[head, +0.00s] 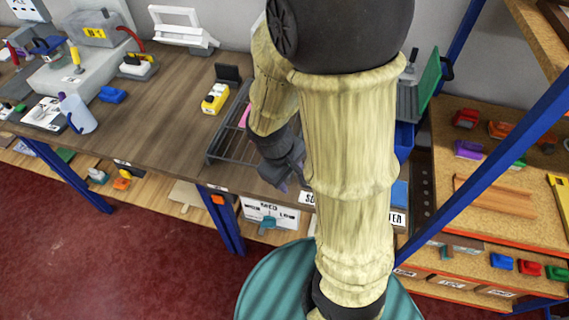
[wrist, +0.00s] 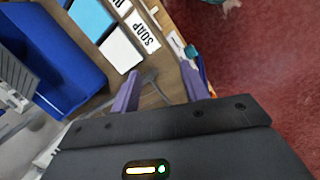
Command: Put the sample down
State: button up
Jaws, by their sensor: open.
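My gripper (wrist: 161,78) is open in the wrist view, its two purple fingers apart with nothing held between them. Wooden table top and a thin grey shape show between and beyond the fingers; I cannot tell what the shape is. In the head view my gripper (head: 284,180) is over the table's front edge, partly hidden by my arm. I cannot tell for sure which thing is the sample. A light blue flat piece (wrist: 92,18) and a white flat piece (wrist: 120,53) lie beyond the fingers, beside a SOAP label (wrist: 145,37).
A dark rack (head: 222,147) with a pink piece (head: 245,116) stands left of my arm. A blue bin (wrist: 48,50) is left in the wrist view. A blue post (head: 490,125) rises at right.

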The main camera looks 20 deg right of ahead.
jog(key=r+m+t+y, duration=0.1)
jog(key=r+m, duration=0.1)
jog(key=m, duration=0.1)
jog(key=a+r+m+t+y, duration=0.1)
jog(key=r+m, duration=0.1)
jog(key=shift+w+a+r+m+y, duration=0.1)
jog(key=shift+a+r+m+y, duration=0.1)
jog(key=shift+r+m+y, duration=0.2)
dwell(0.8)
